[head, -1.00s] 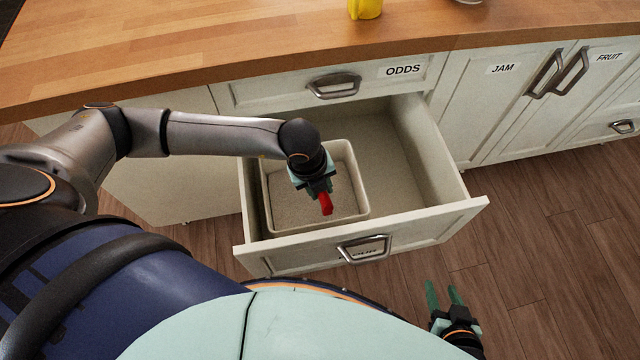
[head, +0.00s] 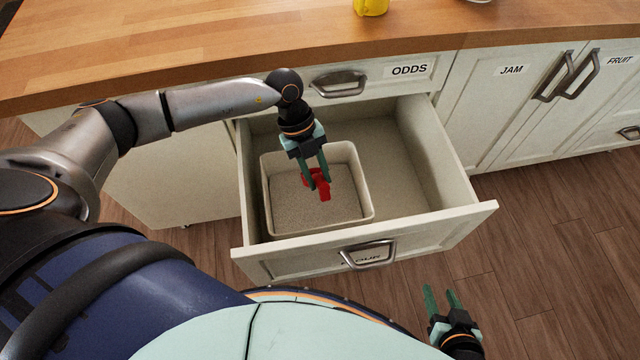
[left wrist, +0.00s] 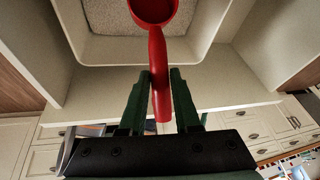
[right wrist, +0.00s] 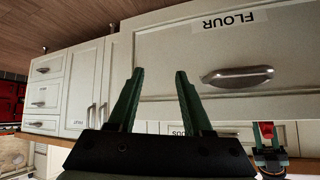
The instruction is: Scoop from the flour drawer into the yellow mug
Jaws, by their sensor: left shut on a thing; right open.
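The flour drawer (head: 420,215) is pulled open below the drawer labelled ODDS. A cream bin (head: 368,190) of pale flour (head: 290,195) stands in its left part. My left gripper (head: 318,190) is shut on the handle of a red scoop (head: 323,187) and points down over the bin. In the left wrist view the red scoop (left wrist: 157,60) has its round cup near the flour; I cannot tell whether it touches or holds any. The yellow mug (head: 371,6) stands on the counter, cut off by the top edge. My right gripper (head: 443,300) is open and empty in front of the drawer.
The wooden counter (head: 200,45) runs along the back above the drawer. A pale object (head: 478,1) is cut off at the top edge. JAM and FRUIT cupboards (head: 530,100) are shut at right. The drawer's right part is empty.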

